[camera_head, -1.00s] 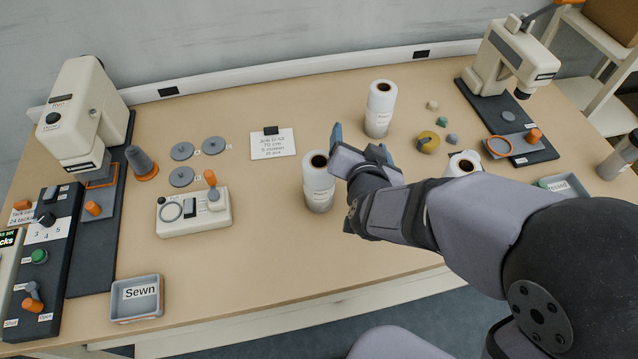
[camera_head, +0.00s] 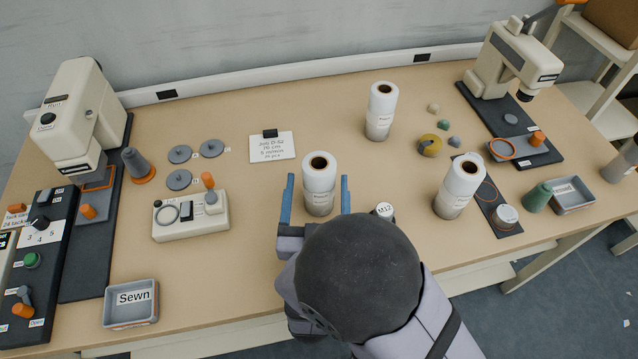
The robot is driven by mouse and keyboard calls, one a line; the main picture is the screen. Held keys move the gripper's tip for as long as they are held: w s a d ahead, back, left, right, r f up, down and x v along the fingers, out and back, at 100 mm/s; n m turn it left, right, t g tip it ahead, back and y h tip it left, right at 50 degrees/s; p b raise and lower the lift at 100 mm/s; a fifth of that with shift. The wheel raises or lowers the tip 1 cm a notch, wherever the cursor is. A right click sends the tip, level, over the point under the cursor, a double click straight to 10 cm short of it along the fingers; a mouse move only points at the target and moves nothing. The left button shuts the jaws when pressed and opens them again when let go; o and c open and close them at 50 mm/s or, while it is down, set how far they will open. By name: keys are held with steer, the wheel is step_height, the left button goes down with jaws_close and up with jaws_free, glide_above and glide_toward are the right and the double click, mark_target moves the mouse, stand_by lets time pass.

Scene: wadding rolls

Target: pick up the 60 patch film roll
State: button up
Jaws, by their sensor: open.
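Three white rolls with brown cores stand upright on the table. One roll (camera_head: 319,186) is in the middle, one (camera_head: 381,112) is at the back, and one (camera_head: 458,188) is at the right. Their labels are too small to read, so I cannot tell which is the 60 patch film roll. My gripper (camera_head: 315,200) is open, its two blue fingers on the left and right sides of the middle roll. I cannot tell whether they touch it. My arm hides the table in front of that roll.
A white device (camera_head: 190,216) with an orange-tipped lever stands left of the middle roll. A small round piece marked M12 (camera_head: 384,210) is close to the right finger. A card (camera_head: 272,146) lies behind. A "Sewn" tray (camera_head: 131,302) is at front left.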

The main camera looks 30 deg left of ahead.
mark_target(320, 160)
steer(key=shift+p+x, duration=1)
steer(key=shift+x, duration=2.5)
steer(key=shift+d+r, duration=0.15)
steer(key=c, duration=1.4)
steer(key=shift+r, duration=0.2)
steer(key=shift+c, duration=0.2)
step_height(320, 160, up, 10)
steer(key=shift+f, duration=0.15)
